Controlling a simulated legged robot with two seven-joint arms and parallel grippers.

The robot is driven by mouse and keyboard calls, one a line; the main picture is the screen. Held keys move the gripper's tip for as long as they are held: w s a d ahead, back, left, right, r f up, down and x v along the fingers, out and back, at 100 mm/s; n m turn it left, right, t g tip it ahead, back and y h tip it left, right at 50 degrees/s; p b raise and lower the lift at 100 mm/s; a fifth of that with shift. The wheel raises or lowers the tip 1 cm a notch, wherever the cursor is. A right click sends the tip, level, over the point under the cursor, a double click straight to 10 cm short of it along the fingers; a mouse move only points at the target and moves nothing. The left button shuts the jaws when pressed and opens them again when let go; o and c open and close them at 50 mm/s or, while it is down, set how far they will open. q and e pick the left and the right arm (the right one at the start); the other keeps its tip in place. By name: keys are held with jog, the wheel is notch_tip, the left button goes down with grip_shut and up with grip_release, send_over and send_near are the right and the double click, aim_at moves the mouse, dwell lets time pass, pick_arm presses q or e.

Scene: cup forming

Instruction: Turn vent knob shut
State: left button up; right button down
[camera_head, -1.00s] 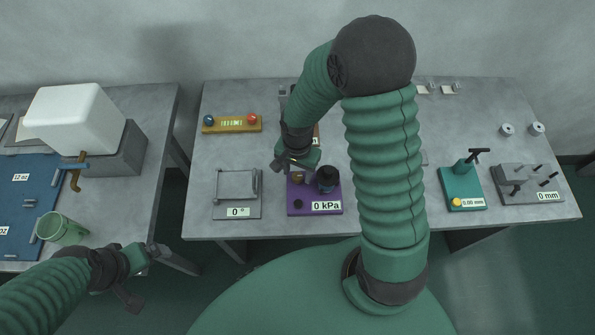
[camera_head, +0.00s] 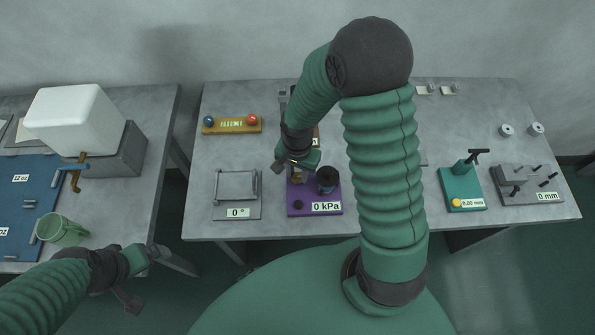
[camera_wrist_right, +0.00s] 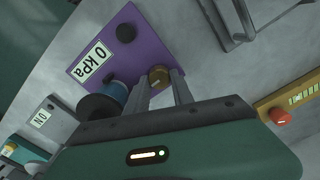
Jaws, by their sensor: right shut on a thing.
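The purple unit (camera_head: 328,202) with the "0 kPa" label stands on the right-hand table. It also shows in the right wrist view (camera_wrist_right: 140,50). Its small brass knob (camera_wrist_right: 158,76) sits between the fingers of my right gripper (camera_wrist_right: 161,84), which is shut on it. In the head view my right gripper (camera_head: 298,178) comes down on the back left of the unit and partly hides the knob. A black knob (camera_wrist_right: 126,33) and a dark cylinder with a blue band (camera_wrist_right: 103,102) are on the same unit. My left gripper (camera_head: 152,252) hangs empty between the tables; its opening is unclear.
A grey "0 °" fixture (camera_head: 237,192) stands left of the unit. A yellow bar with blue and red balls (camera_head: 232,124) lies behind it. A teal device (camera_head: 463,187) and grey block (camera_head: 528,184) are at right. A green cup (camera_head: 62,230) stands near my left arm.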

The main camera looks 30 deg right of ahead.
jog(key=shift+r+n, duration=0.1)
jog(key=shift+n, duration=0.2)
jog(key=n+p, duration=0.2)
jog(key=shift+w+r+n, duration=0.1)
jog(key=shift+n, duration=0.3)
jog(key=n+p, duration=0.2)
jog(key=n, duration=0.3)
jog(key=shift+a+n, duration=0.1)
jog(key=shift+n, duration=0.2)
jog(key=n+p, duration=0.2)
jog(key=n, duration=0.2)
jog(key=n+p, duration=0.1)
jog(key=n, duration=0.3)
jog(key=shift+a+n+p, duration=0.1)
jog(key=shift+n+p, duration=0.2)
jog(key=shift+p, duration=0.1)
jog(key=shift+w, duration=0.1)
jog(key=c, duration=1.4)
grip_release()
jog(key=o, duration=0.3)
